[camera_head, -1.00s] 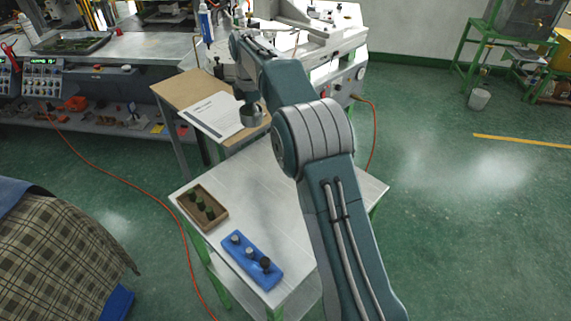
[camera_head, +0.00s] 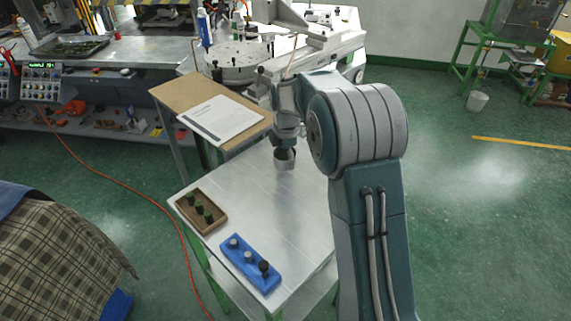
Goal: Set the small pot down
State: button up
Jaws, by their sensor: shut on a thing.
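The small pot (camera_head: 285,160) is a short grey metal cup with something green showing inside. It is at the back of the metal-topped table (camera_head: 268,200), near the back right part of the top. My gripper (camera_head: 287,147) is right above it, pointing down, and is shut on the pot. My arm comes in from the right and hides part of the table. I cannot tell whether the pot's base touches the table top.
A brown tray with dark green pieces (camera_head: 188,202) and a blue holder with several knobs (camera_head: 238,251) sit at the table's left and front. A wooden board with a paper (camera_head: 222,117) adjoins behind. The table's middle is clear. A machine with a round plate (camera_head: 235,75) stands behind.

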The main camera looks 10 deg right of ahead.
aim_at(286, 165)
jog(key=shift+f, duration=1.4)
jog(key=shift+f, duration=0.15)
jog(key=o, duration=1)
jog(key=shift+o, duration=0.2)
